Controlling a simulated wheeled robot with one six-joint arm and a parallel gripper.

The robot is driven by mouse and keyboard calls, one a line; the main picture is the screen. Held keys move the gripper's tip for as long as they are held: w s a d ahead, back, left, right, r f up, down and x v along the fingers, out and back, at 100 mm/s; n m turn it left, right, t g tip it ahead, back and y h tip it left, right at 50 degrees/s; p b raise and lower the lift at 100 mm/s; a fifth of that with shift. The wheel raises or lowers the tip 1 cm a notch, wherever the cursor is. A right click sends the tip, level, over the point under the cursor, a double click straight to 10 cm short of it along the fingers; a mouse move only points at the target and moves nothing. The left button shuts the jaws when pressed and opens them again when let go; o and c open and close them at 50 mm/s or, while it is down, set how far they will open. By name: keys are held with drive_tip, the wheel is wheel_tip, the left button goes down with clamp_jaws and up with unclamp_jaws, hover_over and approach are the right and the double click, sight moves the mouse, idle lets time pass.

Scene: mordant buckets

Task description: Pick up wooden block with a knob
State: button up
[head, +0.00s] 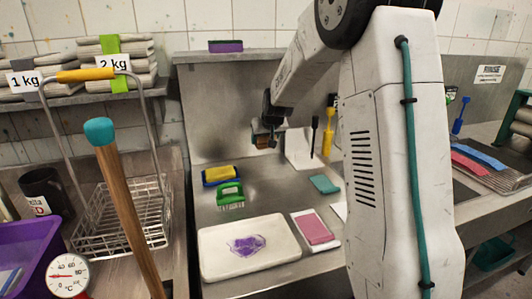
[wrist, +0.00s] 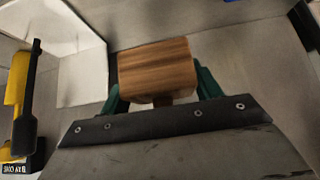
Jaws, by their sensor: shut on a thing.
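The wooden block (wrist: 155,66) shows brown striped grain in the wrist view, where it sits between the two green fingers of my gripper (wrist: 158,90). The fingers are shut on it, and the knob is mostly hidden by the gripper's dark front edge. In the head view the block (head: 262,141) is a small brown patch under my gripper (head: 266,134), in front of the steel back wall. It appears to be above the steel counter; its exact height is hard to tell.
A white folded panel (head: 302,150) and upright black and yellow tools (head: 328,132) stand right of the gripper. On the counter are a yellow sponge (head: 221,173), a green brush (head: 230,194), a white tray (head: 215,262) and a pink block (head: 314,228). Bare steel lies between them.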

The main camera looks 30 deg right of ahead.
wheel_tip(320, 180, up, 2)
drive_tip(key=shift+r, duration=0.15)
drive_tip(key=s+a, duration=0.2)
drive_tip(key=s, duration=0.7)
drive_tip(key=s+a, duration=0.3)
drive_tip(key=s, duration=0.7)
drive_tip(key=shift+a, duration=0.2)
drive_tip(key=shift+w, duration=0.1)
